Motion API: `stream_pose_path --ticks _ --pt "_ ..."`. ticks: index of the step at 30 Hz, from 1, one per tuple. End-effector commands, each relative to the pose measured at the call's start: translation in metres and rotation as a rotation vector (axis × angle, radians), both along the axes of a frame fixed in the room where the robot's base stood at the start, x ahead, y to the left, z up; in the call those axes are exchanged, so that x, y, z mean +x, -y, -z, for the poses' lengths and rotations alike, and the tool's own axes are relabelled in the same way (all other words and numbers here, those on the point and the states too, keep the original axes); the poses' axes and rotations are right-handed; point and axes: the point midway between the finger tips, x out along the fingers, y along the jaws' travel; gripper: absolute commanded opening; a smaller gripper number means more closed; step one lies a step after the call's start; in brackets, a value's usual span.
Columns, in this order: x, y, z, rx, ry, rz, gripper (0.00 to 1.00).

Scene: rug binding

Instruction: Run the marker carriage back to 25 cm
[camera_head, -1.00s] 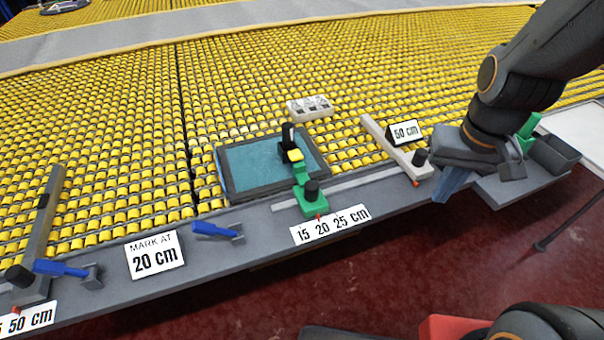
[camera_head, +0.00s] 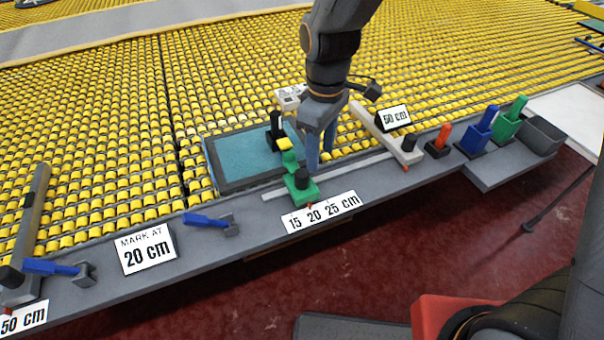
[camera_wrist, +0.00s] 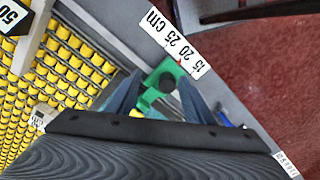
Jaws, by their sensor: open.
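The marker carriage (camera_head: 303,192) is a green block with a black knob (camera_head: 302,177) on a pale rail along the table's front edge. Its small red pointer is near the 20 on the "15 20 25 cm" scale (camera_head: 320,211). A green arm with a yellow and black marker part (camera_head: 278,130) reaches back over the teal panel. My gripper (camera_head: 318,160) is open, pointing down just behind and right of the knob in the head view. In the wrist view, the carriage (camera_wrist: 172,72) and knob lie between the spread fingers; contact cannot be told.
A "MARK AT 20 cm" sign (camera_head: 148,249) stands left, with a blue lever (camera_head: 207,220) beside it. A second pale slide with a black knob (camera_head: 408,142) and a "50 cm" sign (camera_head: 396,117) are right. Coloured holders (camera_head: 480,130) stand farther right. Yellow rollers cover the table behind.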

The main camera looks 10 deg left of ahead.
Motion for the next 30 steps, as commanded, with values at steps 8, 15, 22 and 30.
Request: stream_pose_path --ticks 8,15,22,30 --pt "-0.005 -0.042 0.013 -0.011 -0.016 -0.189 0.47" --pt "-0.005 -0.041 0.042 -0.012 -0.018 -0.186 0.47" --pt "-0.005 -0.04 0.072 -0.011 -0.017 -0.185 0.47" --pt "-0.004 -0.041 0.086 -0.01 -0.014 -0.184 0.47"
